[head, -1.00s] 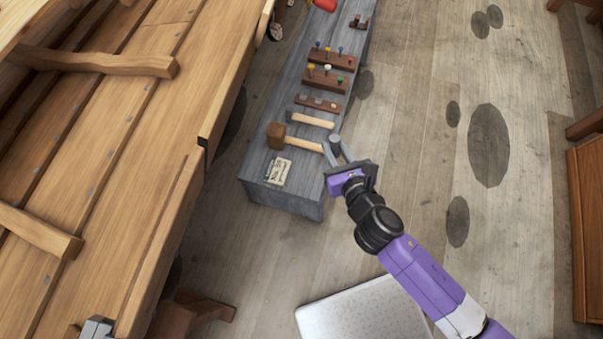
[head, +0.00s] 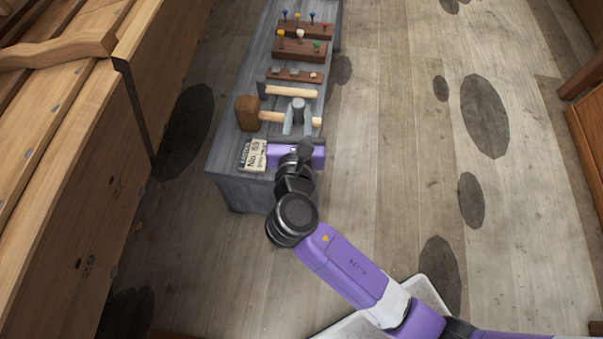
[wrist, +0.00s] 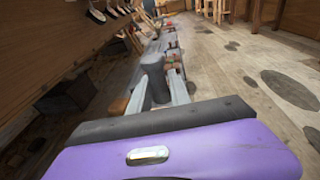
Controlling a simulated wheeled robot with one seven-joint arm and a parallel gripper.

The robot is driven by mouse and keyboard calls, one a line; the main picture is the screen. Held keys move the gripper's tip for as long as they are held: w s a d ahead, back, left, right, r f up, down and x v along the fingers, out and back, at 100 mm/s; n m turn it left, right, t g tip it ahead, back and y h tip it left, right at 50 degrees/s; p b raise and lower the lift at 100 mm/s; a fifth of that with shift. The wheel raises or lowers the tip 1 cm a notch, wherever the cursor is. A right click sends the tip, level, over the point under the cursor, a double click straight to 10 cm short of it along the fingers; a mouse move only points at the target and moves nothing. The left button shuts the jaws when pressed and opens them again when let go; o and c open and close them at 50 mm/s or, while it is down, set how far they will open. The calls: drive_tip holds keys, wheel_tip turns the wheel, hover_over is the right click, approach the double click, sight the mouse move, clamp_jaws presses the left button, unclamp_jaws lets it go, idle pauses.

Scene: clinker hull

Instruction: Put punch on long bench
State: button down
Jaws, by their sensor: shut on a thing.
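The punch (head: 298,103), a short dark grey cylinder, is between the fingertips of my gripper (head: 298,113), which is shut on it. In the wrist view the punch (wrist: 153,75) stands upright between the two grey fingers. The long bench (head: 235,188), a weathered grey one, runs away from me, and my gripper is over its near part. In the head view the punch overlaps the handles of a hammer and a mallet on the bench. I cannot tell how high it is above the bench top.
A wooden mallet (head: 247,113), a hammer (head: 290,92) and a paper label (head: 253,154) lie on the near bench. Farther back are racks (head: 300,50) with coloured-headed tools. The plank hull (head: 60,190) stands close on the left. Open floor (head: 400,150) lies to the right.

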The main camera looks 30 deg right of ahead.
drive_tip(key=b, duration=0.1)
drive_tip(key=m+h+b, duration=0.1)
drive_tip(key=shift+w+d+f+b, duration=0.2)
drive_tip(key=shift+d+f+b, duration=0.1)
drive_tip(key=shift+d+f, duration=0.1)
drive_tip(key=shift+f+g+h, duration=0.1)
drive_tip(key=shift+g+h, duration=0.2)
wheel_tip(320, 180, down, 20)
drive_tip(key=b, duration=0.9)
drive_tip(key=shift+r+b, duration=0.25)
drive_tip(key=shift+b, duration=0.05)
drive_tip(key=shift+f, duration=0.15)
drive_tip(key=c, duration=1.2)
unclamp_jaws()
